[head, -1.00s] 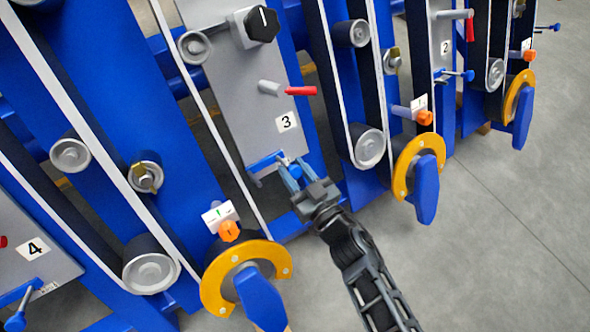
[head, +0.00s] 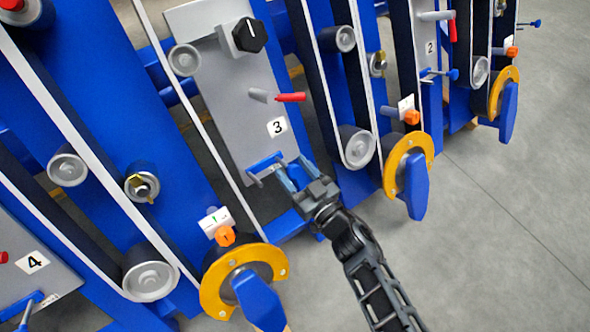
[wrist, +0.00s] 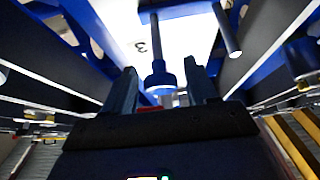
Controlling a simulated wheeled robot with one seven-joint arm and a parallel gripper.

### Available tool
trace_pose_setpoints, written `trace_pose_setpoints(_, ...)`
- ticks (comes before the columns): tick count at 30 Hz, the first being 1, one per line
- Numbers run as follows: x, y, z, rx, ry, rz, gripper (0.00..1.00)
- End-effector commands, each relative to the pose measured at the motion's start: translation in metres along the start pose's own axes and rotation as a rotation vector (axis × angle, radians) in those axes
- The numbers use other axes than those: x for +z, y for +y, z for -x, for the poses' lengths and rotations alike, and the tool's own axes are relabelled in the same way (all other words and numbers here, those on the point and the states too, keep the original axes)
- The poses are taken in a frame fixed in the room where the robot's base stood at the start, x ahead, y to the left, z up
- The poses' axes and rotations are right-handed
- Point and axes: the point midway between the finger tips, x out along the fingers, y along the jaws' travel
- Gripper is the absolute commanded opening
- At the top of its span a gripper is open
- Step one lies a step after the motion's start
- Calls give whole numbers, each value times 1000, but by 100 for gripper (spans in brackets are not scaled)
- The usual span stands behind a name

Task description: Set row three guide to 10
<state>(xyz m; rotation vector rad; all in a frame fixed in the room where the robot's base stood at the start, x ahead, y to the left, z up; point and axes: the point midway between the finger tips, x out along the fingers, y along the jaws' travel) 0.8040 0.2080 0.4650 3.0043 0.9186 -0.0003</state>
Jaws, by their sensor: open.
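The row three panel (head: 222,95) is a grey plate with a "3" label (head: 277,127). The row three guide (head: 264,163), a blue bar with a grey rod, is at its lower edge in the head view. My gripper (head: 288,174) is open at the right end of this bar, and its fingers hide part of the guide there. In the wrist view, a blue knob on a stem (wrist: 158,80) stands between the tips of my open gripper (wrist: 161,85), with gaps on both sides. The scale reading cannot be made out.
A red-handled pin (head: 290,97) and a black dial (head: 250,35) are higher on the panel. Yellow-rimmed wheels with blue handles (head: 262,303) (head: 418,186) stand to either side. Rollers and belts flank the panel. Grey floor (head: 490,230) is open to the right.

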Motion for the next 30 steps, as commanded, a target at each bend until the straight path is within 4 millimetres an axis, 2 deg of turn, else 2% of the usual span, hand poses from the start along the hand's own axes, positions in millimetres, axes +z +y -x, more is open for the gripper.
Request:
trace_pose_setpoints(5,0,0,9,0,-2,-1,57)
trace_pose_setpoints(12,-1,0,47,1,-3,0,57)
trace_pose_setpoints(18,0,0,72,1,-1,-1,57)
trace_pose_setpoints(30,0,0,78,0,0,0,57)
